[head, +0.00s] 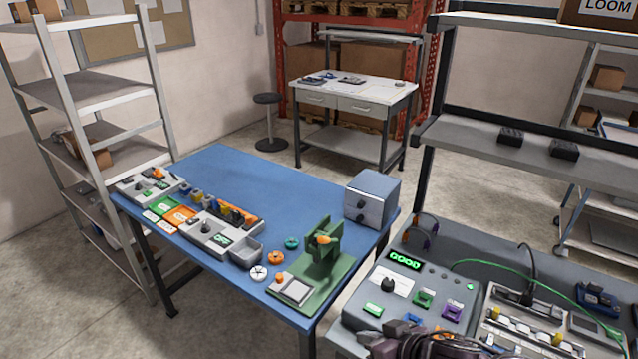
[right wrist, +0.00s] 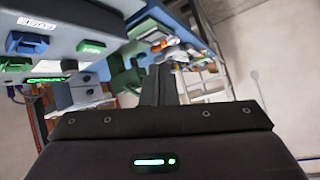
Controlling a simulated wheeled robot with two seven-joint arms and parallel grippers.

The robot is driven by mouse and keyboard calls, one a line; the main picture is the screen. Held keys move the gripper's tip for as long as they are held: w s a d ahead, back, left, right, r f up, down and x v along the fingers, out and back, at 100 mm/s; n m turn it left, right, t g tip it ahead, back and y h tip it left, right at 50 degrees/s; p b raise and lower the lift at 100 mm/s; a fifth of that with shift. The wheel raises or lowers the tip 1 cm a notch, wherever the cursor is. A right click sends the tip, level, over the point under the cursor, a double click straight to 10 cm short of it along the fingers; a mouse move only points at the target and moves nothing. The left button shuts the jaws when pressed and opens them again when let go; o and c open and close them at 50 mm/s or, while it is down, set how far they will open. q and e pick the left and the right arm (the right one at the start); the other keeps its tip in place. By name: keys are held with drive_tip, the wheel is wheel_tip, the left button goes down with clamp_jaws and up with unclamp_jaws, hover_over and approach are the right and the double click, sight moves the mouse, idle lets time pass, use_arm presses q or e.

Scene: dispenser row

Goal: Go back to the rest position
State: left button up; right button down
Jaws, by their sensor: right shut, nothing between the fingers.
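My right gripper (head: 408,341) shows at the bottom edge of the head view, dark and partly cut off by the frame. It is in front of the lower edge of the grey test console (head: 362,315). In the right wrist view its two dark fingers (right wrist: 160,86) are together with nothing between them. My left gripper is not in view.
The console has a lit GOOD display (head: 405,260) and green and purple connectors. A blue table (head: 225,165) to its left holds a green fixture (head: 322,258), a grey box (head: 372,198) and dispensers. A shelf (head: 540,150) rises behind the console. Open floor lies beyond the blue table.

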drive_tip(key=s+d+f+m+g+h, duration=0.1)
drive_tip(key=s+d+g+h, duration=0.15)
drive_tip(key=s+d, duration=0.35)
drive_tip(key=s+d+f+m+g+h, duration=0.15)
drive_tip(key=s+d+h, duration=0.25)
drive_tip(key=s, duration=0.4)
drive_tip(key=s+f+g+b, duration=0.1)
drive_tip(key=s+f+b, duration=0.15)
drive_tip(key=f, duration=1.65)
drive_tip(key=s+f+g+b, duration=0.1)
drive_tip(key=f+b, duration=0.3)
drive_tip(key=f, duration=1.5)
use_arm(q)
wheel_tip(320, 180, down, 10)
drive_tip(key=b, duration=0.3)
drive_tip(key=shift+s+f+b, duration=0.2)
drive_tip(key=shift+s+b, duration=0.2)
use_arm(e)
drive_tip(key=s+d+f+g, duration=0.1)
drive_tip(key=s+d+f, duration=0.2)
drive_tip(key=s+f, duration=1.6)
drive_tip(key=shift+d+f, duration=0.15)
drive_tip(key=shift+f, duration=0.45)
